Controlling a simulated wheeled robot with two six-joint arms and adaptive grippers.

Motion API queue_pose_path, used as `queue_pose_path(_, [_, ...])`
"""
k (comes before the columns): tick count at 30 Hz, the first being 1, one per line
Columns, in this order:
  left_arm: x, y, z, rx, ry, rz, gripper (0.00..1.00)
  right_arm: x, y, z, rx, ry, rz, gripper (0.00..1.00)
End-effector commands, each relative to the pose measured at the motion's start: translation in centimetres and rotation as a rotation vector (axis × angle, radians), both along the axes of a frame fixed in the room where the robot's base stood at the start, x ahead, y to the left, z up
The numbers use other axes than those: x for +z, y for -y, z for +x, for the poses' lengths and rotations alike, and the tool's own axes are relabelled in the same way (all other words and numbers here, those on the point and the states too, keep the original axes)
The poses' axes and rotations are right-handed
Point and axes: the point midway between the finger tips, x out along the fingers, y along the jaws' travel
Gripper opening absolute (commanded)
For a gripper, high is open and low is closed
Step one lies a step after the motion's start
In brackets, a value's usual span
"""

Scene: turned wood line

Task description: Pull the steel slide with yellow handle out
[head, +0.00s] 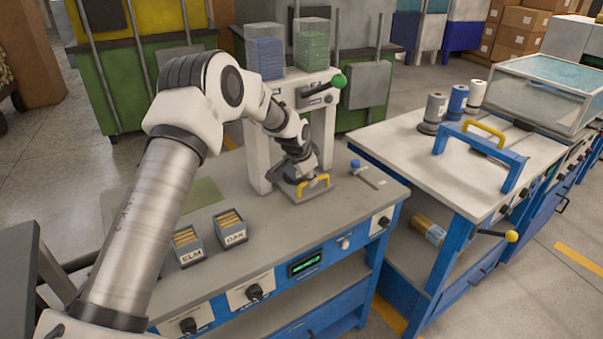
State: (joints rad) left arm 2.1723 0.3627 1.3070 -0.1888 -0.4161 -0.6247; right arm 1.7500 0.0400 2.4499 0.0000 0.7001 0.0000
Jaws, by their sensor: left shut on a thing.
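The steel slide (318,194) is a flat grey plate at the foot of the white press frame (256,150), on the grey bench top. Its yellow handle (322,181) stands up at the front of the plate. My left arm reaches in from the left, and my left gripper (304,177) points down at the handle. It is shut on the yellow handle; its fingers are small and partly hidden here. How far the slide sits out of the frame is hard to tell. My right gripper is not in view.
Two small boxes, marked ELM (188,256) and another label (231,238), stand on the bench front left. A green-knobbed lever (338,81) is on the press. A blue-knobbed part (356,165) lies right of the slide. The bench top before the slide is clear.

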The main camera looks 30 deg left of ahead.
Motion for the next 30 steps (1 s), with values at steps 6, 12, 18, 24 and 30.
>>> queue_pose_path(6, [-0.1,4.9,-1.2,-0.004,-0.009,0.0,0.0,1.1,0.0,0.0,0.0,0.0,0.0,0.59])
queue_pose_path(12, [-0.2,8.8,-2.9,-0.004,-0.009,0.001,0.0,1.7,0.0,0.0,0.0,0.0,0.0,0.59])
queue_pose_path(18, [-0.3,11.6,-4.0,-0.003,-0.008,0.001,0.0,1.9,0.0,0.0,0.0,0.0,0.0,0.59])
queue_pose_path(24, [-0.3,12.9,-4.5,-0.001,-0.007,-0.001,0.0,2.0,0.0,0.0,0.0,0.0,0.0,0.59])
queue_pose_path(30, [-0.5,13.0,-4.7,0.0,-0.009,-0.001,0.0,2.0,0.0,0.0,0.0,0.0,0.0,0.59])
